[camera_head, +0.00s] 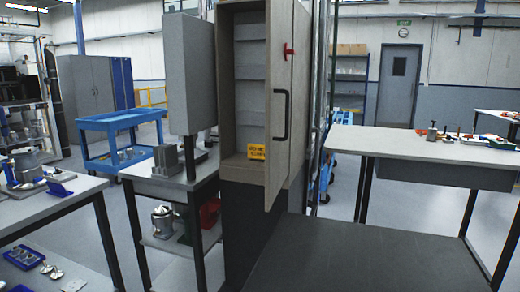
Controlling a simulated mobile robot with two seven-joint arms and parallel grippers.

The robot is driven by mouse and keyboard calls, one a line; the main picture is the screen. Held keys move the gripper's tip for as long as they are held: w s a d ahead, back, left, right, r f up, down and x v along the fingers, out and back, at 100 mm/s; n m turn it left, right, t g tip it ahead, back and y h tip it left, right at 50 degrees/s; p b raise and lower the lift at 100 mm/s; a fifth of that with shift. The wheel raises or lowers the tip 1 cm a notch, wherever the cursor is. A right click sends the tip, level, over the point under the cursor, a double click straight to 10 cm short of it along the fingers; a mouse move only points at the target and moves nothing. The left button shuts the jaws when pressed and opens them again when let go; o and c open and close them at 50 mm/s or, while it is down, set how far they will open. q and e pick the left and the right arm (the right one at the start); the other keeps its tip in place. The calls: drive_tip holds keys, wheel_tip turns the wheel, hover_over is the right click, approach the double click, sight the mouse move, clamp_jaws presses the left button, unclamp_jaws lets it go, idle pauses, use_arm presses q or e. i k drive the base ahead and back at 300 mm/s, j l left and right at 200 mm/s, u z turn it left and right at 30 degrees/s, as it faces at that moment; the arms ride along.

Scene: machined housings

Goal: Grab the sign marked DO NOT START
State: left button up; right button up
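A small yellow sign (256,152) with dark lettering stands upright at the bottom of a tall, narrow beige cabinet. The lettering is too small to read surely. The cabinet (226,110) has several shelves, and the ones above the sign look empty. Its door (299,100) is swung open to the right, with a dark handle (281,115) and a red knob (288,50). Neither of my grippers is in view.
A table with metal parts (165,172) stands left of the cabinet. A worktable (400,147) is at right, with small parts at its far end. A dark flat surface (340,255) lies low in front. A blue cart (108,123) stands behind at left.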

sight(256, 152)
drive_tip(key=i+j, duration=0.15)
drive_tip(key=j, duration=0.2)
drive_tip(key=i+j, duration=0.1)
drive_tip(key=j, duration=0.25)
drive_tip(key=i+j, duration=0.15)
drive_tip(key=j, duration=0.25)
drive_tip(key=i+j, duration=0.15)
drive_tip(key=j, duration=0.2)
drive_tip(key=i+j, duration=0.1)
drive_tip(key=j, duration=0.25)
drive_tip(key=i+j, duration=0.15)
drive_tip(key=j, duration=0.2)
drive_tip(key=i+j, duration=0.1)
drive_tip(key=j, duration=0.25)
drive_tip(key=j+u, duration=0.05)
